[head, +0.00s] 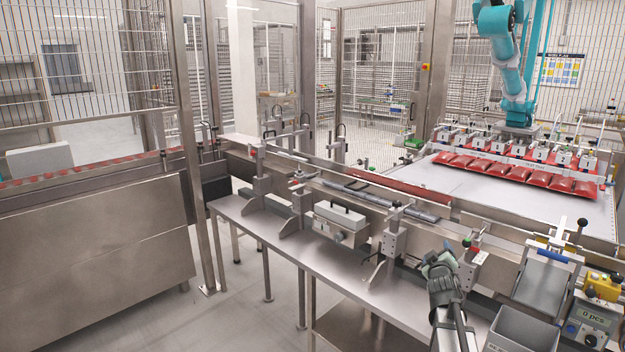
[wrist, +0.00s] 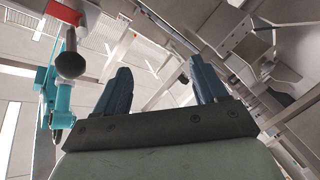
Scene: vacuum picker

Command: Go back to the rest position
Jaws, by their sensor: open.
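My gripper (head: 440,264) is at the lower right of the head view, in front of the conveyor line and close to a metal clamp post. In the wrist view my gripper (wrist: 157,85) shows two dark blue fingers standing well apart. Nothing is between the fingers. The gripper is empty and points up and away from the bench.
The steel conveyor (head: 350,190) with clamp posts runs across the middle. A teal robot arm (head: 505,50) stands behind, over red packs (head: 520,173).

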